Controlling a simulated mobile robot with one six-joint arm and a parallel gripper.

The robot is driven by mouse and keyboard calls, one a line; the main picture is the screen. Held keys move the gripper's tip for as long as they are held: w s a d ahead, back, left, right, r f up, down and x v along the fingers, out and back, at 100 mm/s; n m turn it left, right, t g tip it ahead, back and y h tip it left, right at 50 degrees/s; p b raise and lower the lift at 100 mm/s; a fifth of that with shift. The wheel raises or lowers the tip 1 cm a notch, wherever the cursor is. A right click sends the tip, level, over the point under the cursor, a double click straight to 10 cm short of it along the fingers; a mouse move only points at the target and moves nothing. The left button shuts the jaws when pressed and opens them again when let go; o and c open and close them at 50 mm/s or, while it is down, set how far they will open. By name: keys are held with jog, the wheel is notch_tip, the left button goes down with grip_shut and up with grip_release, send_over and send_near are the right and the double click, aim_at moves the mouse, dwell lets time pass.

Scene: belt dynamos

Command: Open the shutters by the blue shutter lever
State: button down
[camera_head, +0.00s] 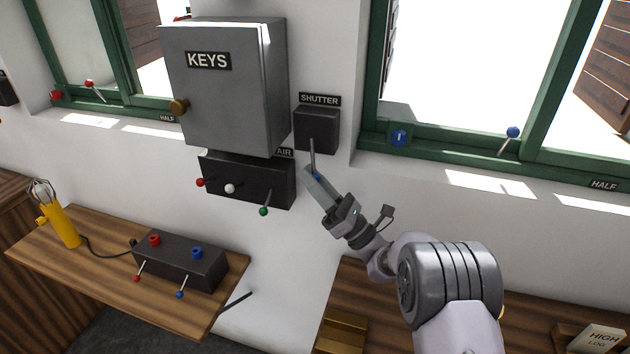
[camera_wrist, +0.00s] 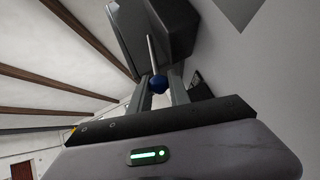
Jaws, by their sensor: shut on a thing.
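The shutter lever is a thin metal rod with a blue knob (camera_wrist: 158,84), hanging down from the dark box (camera_head: 317,130) under the SHUTTER label on the white wall. My gripper (camera_head: 318,178) reaches up to it from the lower right, and its fingers are shut on the blue knob. In the wrist view the knob sits between the two fingers, with the rod running up to the box. Brown shutters (camera_head: 607,42) stand outside the right window, beyond its green frame.
The grey KEYS cabinet (camera_head: 222,90) stands out from the wall left of the lever. Below it is the AIR box (camera_head: 250,180) with red, white and green levers. Another blue-knobbed lever (camera_head: 512,132) is on the right window sill. A wooden shelf (camera_head: 60,262) bears a control box.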

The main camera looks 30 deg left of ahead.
jog(key=shift+s+a+r+m+y+b, duration=0.15)
jog(key=shift+a+m+y+b, duration=0.15)
jog(key=shift+y+b, duration=0.2)
dwell(1.0)
jog(key=c, duration=1.2)
grip_release()
jog(key=shift+f, duration=0.2)
jog(key=b+v, duration=0.5)
jog(key=v, duration=0.7)
jog(key=shift+b, duration=0.3)
jog(key=shift+r, duration=0.15)
